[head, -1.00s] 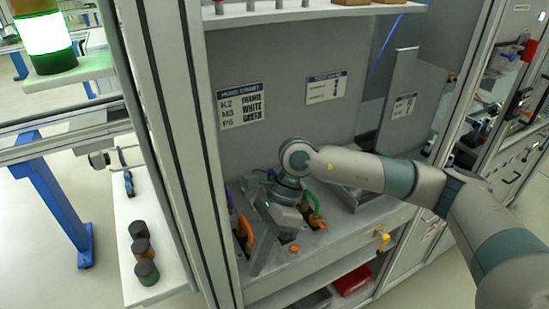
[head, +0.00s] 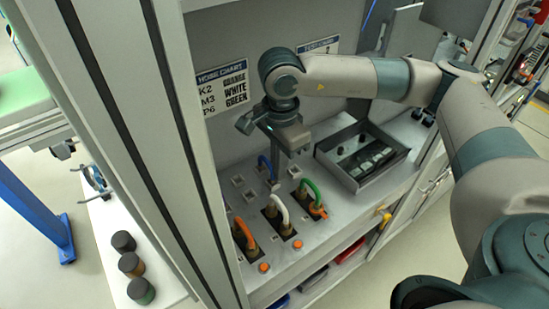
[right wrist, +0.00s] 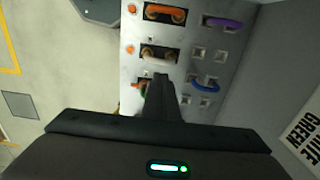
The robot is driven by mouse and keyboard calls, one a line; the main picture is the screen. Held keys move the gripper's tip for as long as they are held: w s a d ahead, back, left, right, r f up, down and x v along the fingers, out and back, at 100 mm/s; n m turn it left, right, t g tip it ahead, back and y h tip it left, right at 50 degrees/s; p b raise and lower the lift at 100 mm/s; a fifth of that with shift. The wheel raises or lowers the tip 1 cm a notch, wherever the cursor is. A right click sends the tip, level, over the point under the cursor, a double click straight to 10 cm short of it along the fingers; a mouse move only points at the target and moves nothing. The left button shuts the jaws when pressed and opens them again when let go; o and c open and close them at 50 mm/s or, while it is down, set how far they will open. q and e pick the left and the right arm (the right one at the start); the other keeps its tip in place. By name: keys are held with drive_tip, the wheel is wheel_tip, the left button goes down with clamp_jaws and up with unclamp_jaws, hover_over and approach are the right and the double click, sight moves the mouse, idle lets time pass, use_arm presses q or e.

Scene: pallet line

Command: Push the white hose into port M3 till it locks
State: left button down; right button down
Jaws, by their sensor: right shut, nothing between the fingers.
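The white hose (head: 284,212) is a short arch standing in a dark slot in the middle of the sloped panel. It also shows in the right wrist view (right wrist: 160,53), both brass-coloured ends down at the slot. I cannot tell how deep its ends sit. The hose chart (head: 222,88) lists M3 as white. My right gripper (head: 276,168) is shut and empty, above and behind the white hose, apart from it. Its fingers (right wrist: 163,78) show in the right wrist view between the white and blue hoses. My left gripper is out of view.
An orange hose (head: 242,232) and a green hose (head: 311,189) flank the white one. A blue hose (head: 264,164) stands behind near empty square sockets. Orange buttons (head: 298,244) line the front. A dark tray (head: 350,185) lies right. A frame post (head: 177,120) stands left.

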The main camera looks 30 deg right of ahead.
drive_tip(key=shift+s, duration=0.1)
hover_over(279, 201)
drive_tip(key=shift+f+b, duration=0.4)
drive_tip(key=shift+f, duration=2.65)
drive_tip(key=shift+f+b, duration=2.15)
drive_tip(key=shift+b, duration=0.4)
drive_tip(key=shift+r, duration=0.1)
drive_tip(key=shift+r+p, duration=0.9)
drive_tip(key=shift+r, duration=2.55)
